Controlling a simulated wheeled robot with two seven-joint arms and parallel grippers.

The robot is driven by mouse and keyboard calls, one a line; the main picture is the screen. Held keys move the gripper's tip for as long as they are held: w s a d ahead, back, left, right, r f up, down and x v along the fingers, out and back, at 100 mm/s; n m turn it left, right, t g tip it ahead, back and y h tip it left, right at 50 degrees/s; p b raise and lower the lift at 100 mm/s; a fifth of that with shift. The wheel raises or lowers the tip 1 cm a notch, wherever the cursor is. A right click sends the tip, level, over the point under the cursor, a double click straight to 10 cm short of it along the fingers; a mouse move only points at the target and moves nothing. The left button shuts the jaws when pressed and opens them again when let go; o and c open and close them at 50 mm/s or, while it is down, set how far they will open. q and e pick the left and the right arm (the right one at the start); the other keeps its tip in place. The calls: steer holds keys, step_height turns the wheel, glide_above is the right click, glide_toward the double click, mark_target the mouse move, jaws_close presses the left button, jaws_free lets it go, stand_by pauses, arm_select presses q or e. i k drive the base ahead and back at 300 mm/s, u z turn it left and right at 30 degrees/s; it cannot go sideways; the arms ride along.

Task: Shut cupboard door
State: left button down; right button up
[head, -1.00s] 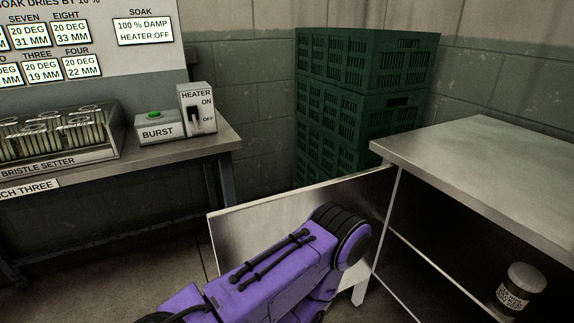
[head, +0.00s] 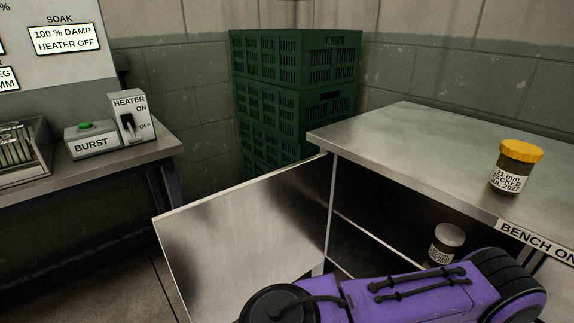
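The cupboard door (head: 235,235) is a bare metal panel joined at the left front corner of the steel bench (head: 400,140). It stands open, swung out to the left. The cupboard's dark inside shows to the right of the door. One of my purple arms crosses the bottom of the head view, in front of the opening and right of the door. It hides the lower part of the opening. I cannot see either gripper, nor any contact between the arm and the door.
A grey-lidded jar (head: 446,245) stands inside the cupboard. A yellow-lidded jar (head: 514,168) stands on the bench top. Green crates (head: 295,90) are stacked behind the door. A table (head: 120,155) at left carries a heater switch box (head: 128,117) and a burst button box (head: 92,140).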

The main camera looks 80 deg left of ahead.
mark_target(224, 248)
steer(key=u, duration=0.05)
steer(key=k, duration=1.55)
steer(key=u, duration=1.7)
steer(key=i, duration=1.05)
steer(key=u, duration=0.05)
